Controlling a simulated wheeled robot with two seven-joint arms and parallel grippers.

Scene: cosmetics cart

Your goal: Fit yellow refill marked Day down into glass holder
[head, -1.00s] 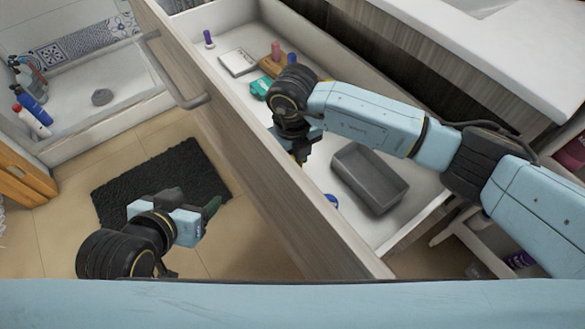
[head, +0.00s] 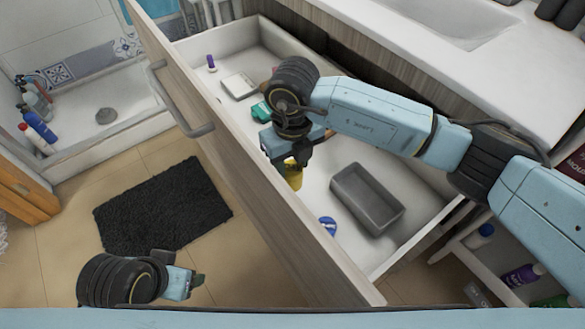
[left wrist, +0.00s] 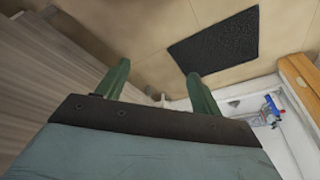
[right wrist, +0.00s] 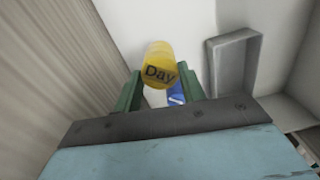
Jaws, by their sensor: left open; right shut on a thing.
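The yellow refill (right wrist: 159,58), with "Day" in dark letters on its end, is between the green fingers of my right gripper (right wrist: 158,80), which is shut on it. In the head view the yellow refill (head: 293,176) shows below my right gripper (head: 285,160), over the open drawer. I cannot make out the glass holder in any view. My left gripper (left wrist: 158,72) is open and empty; in the head view it (head: 194,282) is over the floor outside the drawer.
The open white drawer holds a grey tray (head: 366,197), a small blue-and-white item (head: 327,224), a white box (head: 238,86), a teal item (head: 261,111) and a purple-capped item (head: 211,63). The drawer's front panel (head: 240,180) stands between my grippers. A dark mat (head: 163,208) lies on the floor.

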